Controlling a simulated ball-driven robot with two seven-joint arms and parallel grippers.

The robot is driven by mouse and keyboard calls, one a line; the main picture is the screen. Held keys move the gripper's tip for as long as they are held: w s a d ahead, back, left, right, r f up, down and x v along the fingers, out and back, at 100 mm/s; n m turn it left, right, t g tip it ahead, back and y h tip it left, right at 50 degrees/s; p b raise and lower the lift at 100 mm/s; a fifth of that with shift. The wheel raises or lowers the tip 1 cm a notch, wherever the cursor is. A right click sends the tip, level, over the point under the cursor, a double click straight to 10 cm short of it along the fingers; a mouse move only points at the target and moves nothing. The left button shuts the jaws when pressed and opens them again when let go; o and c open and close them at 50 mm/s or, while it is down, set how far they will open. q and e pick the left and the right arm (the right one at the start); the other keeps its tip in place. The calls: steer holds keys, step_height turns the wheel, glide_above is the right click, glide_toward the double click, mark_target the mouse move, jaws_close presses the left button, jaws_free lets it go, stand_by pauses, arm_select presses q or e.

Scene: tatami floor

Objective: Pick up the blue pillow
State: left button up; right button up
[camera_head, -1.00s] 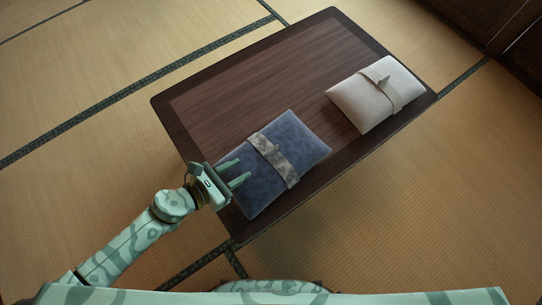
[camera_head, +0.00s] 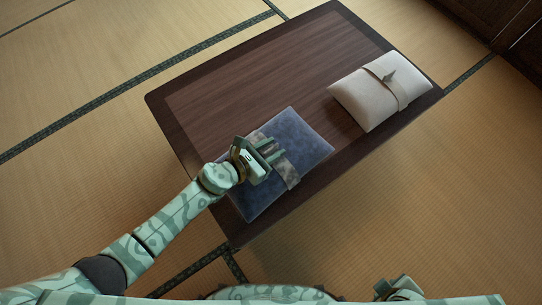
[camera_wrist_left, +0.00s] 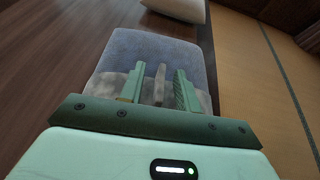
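The blue pillow (camera_head: 302,133) lies flat on the near part of the dark wooden table (camera_head: 222,88), with a grey patterned band (camera_head: 289,174) tied around its middle. My left gripper (camera_head: 274,150) is over the band. In the left wrist view the blue pillow (camera_wrist_left: 150,48) lies ahead, and the open fingers of my left gripper (camera_wrist_left: 158,88) stand on either side of the band's upright grey knot (camera_wrist_left: 160,84). A gap shows between the knot and each finger. My right gripper (camera_head: 400,290) shows only partly at the bottom edge, and its fingers cannot be made out.
A white pillow (camera_head: 366,99) with a tied band lies at the table's right end. The table's far left part is bare. Tatami floor (camera_head: 90,190) surrounds the table, and dark wooden panels (camera_head: 520,40) stand at the upper right.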

arm_select(q)
jaws_close()
stand_by(1.3)
